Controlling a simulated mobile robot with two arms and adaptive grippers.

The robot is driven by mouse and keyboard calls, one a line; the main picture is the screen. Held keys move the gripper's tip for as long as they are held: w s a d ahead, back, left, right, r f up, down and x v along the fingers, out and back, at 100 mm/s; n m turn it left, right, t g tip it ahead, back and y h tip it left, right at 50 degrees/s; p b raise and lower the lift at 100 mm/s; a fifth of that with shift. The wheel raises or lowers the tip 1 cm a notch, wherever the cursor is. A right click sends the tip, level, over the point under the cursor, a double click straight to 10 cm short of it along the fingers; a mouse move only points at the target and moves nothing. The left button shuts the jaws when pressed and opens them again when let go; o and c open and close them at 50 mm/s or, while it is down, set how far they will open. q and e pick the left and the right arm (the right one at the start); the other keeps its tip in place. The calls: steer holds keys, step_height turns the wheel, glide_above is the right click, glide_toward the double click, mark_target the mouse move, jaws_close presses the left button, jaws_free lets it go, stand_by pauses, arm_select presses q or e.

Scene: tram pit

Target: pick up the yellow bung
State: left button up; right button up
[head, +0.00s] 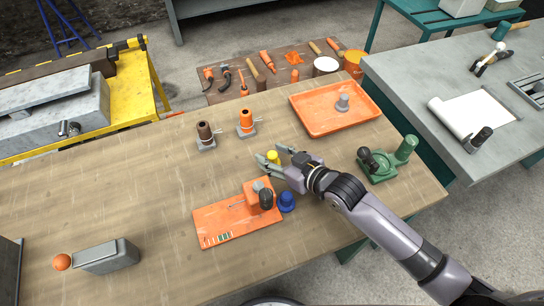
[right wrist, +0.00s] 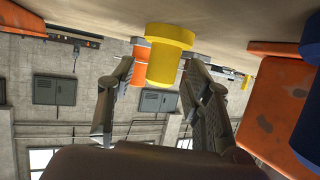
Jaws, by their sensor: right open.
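The yellow bung (head: 273,156) stands on the wooden table, in the middle of the head view. My right gripper (head: 271,158) is open around it, with one finger on each side. In the right wrist view, the bung (right wrist: 166,66) shows between the tips of the spread fingers (right wrist: 158,88), its wide part by the tabletop. I see a gap on the left side; contact on the right side I cannot tell. My left gripper is not in view.
An orange board (head: 208,219) with an orange block on it and a blue knob-like piece (head: 287,203) lie close to the gripper.

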steer(key=shift+w+a+f, duration=0.25)
steer(key=shift+w+a, duration=0.1)
jaws_close()
stand_by(0.4)
